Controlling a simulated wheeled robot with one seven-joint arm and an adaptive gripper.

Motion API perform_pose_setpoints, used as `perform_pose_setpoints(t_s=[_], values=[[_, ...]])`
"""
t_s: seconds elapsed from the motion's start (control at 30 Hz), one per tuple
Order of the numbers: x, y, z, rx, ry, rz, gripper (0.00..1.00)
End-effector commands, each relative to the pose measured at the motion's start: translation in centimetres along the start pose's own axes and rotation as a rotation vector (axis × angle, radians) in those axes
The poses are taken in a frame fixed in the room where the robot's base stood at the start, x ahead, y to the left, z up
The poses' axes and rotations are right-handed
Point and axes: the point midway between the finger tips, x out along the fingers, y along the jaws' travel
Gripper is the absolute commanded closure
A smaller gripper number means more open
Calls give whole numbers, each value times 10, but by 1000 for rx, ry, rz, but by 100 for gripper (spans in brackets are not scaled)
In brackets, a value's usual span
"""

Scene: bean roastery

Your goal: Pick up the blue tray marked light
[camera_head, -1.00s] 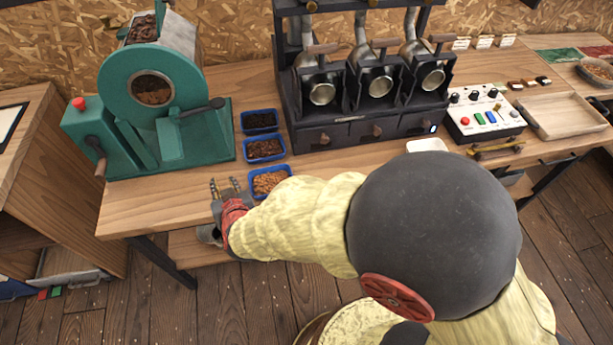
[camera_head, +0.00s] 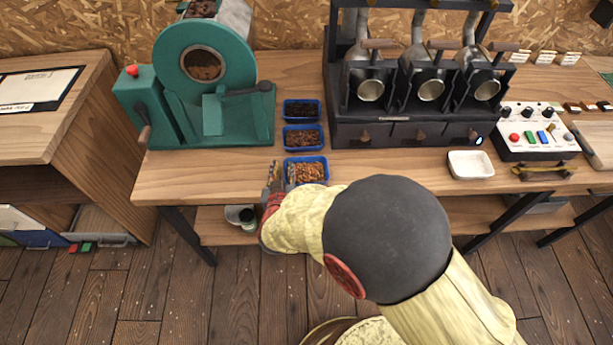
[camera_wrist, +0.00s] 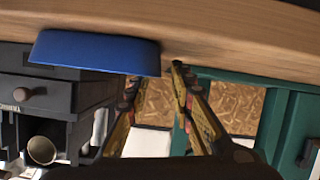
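Three blue trays of beans stand in a row on the bench in the head view. The front tray (camera_head: 305,182) holds the lightest brown beans, the middle tray (camera_head: 302,149) darker ones, and the back tray (camera_head: 301,121) nearly black ones. No marking is legible. My gripper (camera_head: 274,174) is at the left side of the front tray, near the bench's front edge. In the wrist view, which looks upside down, my gripper (camera_wrist: 157,76) has its two fingers apart with nothing between them. A blue tray (camera_wrist: 95,53) is beside the left finger; I cannot tell whether they touch.
A green roaster (camera_head: 205,95) stands left of the trays. A black sample roaster with drawers (camera_head: 405,133) stands to their right, with a white dish (camera_head: 471,165) in front. Bare bench top (camera_head: 205,178) lies left of my gripper. A control box (camera_head: 537,135) is farther right.

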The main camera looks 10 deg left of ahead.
Motion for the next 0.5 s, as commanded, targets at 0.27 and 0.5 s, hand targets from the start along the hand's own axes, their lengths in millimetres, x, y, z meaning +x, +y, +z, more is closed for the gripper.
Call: perform_pose_setpoints(t_s=[0.27,0.5], values=[[13,0,0,-1,-1,0,76],[13,0,1,-1,-1,0,87]])
